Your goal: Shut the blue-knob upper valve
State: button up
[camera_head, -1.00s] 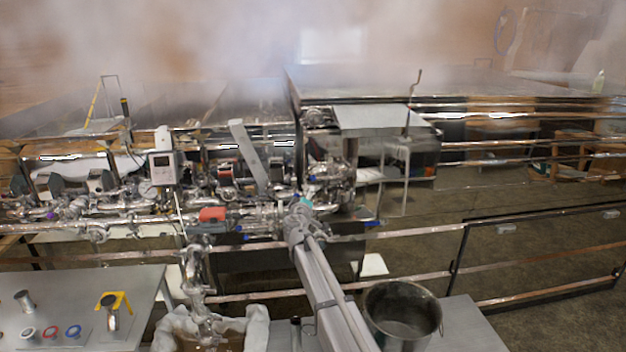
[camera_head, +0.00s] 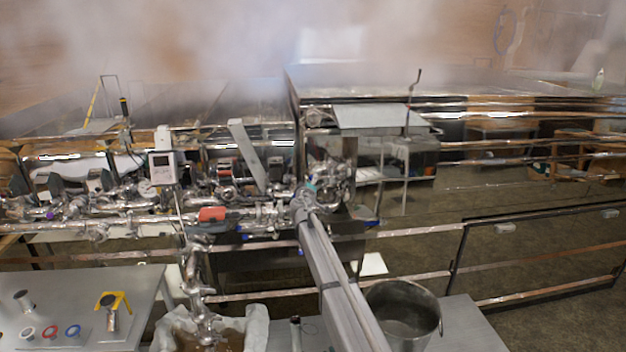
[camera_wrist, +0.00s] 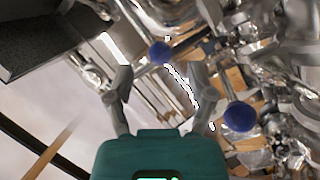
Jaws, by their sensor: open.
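In the wrist view two blue knobs show. One blue knob (camera_wrist: 161,52) lies ahead, in line with the gap between my fingertips. The other blue knob (camera_wrist: 239,116) is at the right, outside my right finger. I cannot tell for certain which belongs to the upper valve. My gripper (camera_wrist: 160,80) is open, with nothing seen between its fingers. In the head view my arm reaches to the pipework right of the red valve handle (camera_head: 212,214), and it hides most of my gripper and the knobs there.
Shiny pipes and fittings crowd the area around my gripper. A grey control box (camera_head: 162,168) stands at left. A steel bucket (camera_head: 404,312) stands at lower right, and a metal table (camera_head: 60,290) at lower left. Copper-coloured rails cross the front. Steam hangs above the pans.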

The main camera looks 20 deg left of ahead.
aim_at(327, 177)
jog(key=shift+x, duration=2.1)
grip_shut()
jog(key=shift+d, duration=0.15)
